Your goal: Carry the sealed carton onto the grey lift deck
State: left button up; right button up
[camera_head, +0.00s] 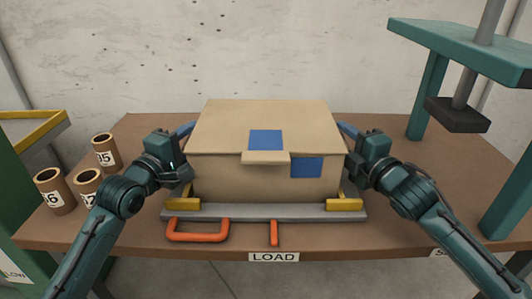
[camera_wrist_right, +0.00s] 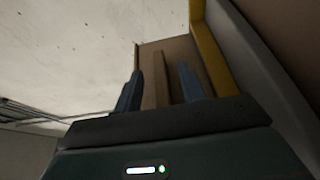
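The closed tan carton (camera_head: 265,178) has blue patches on its top and front. It sits between yellow corner blocks on a grey slab (camera_head: 265,213) on the brown table; whether this slab is the lift deck I cannot tell. My left gripper (camera_head: 184,130) is at the carton's left side, its fingers mostly hidden. My right gripper (camera_head: 348,131) is at the right side. In the right wrist view, its two blue fingers (camera_wrist_right: 160,88) stand apart, with a brown upright strip (camera_wrist_right: 155,80) between them and visible gaps on both sides.
An orange handle (camera_head: 198,237) and an orange peg are at the slab's front, above a LOAD label (camera_head: 273,257). Several numbered brown tubes (camera_head: 54,190) stand at the left. A green frame (camera_head: 425,95) with a grey post rises at the right. Bare table (camera_head: 150,130) shows behind.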

pick_arm(q)
jog(key=shift+w, duration=0.1)
pick_arm(e)
jog(key=shift+w, duration=0.1)
pick_arm(q)
grip_shut()
pick_arm(e)
grip_shut()
